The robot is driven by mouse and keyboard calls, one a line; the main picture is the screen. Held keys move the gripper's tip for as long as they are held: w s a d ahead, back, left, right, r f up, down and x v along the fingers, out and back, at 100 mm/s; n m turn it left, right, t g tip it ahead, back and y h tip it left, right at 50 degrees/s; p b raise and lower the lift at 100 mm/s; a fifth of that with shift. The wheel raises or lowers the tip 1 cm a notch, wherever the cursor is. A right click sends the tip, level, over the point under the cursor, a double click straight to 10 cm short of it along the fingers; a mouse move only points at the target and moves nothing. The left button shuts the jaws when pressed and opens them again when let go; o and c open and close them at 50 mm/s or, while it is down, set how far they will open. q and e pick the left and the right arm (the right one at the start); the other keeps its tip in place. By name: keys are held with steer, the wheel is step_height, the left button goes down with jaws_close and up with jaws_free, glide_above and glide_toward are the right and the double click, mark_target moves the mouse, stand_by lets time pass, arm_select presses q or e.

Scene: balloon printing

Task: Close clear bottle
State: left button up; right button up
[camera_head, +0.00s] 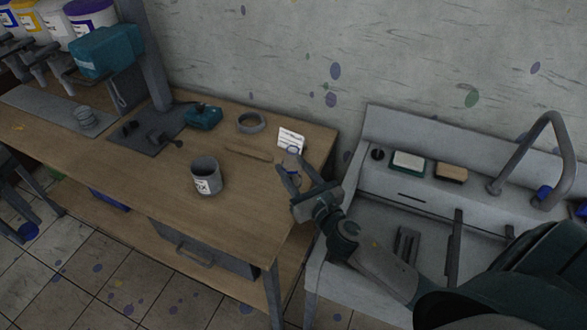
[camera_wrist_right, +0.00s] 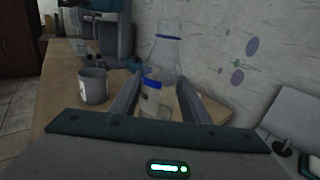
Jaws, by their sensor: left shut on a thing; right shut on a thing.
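The clear bottle (camera_wrist_right: 168,60) stands upright between the fingers of my right gripper (camera_wrist_right: 158,105). It has a blue ring at its neck and a blue-and-white patch lower down. In the head view the bottle (camera_head: 292,163) is small and dim at the right end of the wooden table, with my right gripper (camera_head: 300,180) reaching it from the front right. The gripper is shut on the bottle. I cannot tell whether a lid sits on top. My left gripper is in neither view.
A grey can (camera_head: 206,178) stands left of the bottle on the wooden table (camera_head: 150,182). A white card (camera_head: 291,138), a round dish (camera_head: 250,123) and a teal device (camera_head: 203,116) are behind. The sink (camera_head: 425,215) is to the right. The table's front is clear.

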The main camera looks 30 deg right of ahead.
steer(key=o, duration=0.3)
steer(key=c, duration=0.8)
steer(key=shift+o, duration=0.2)
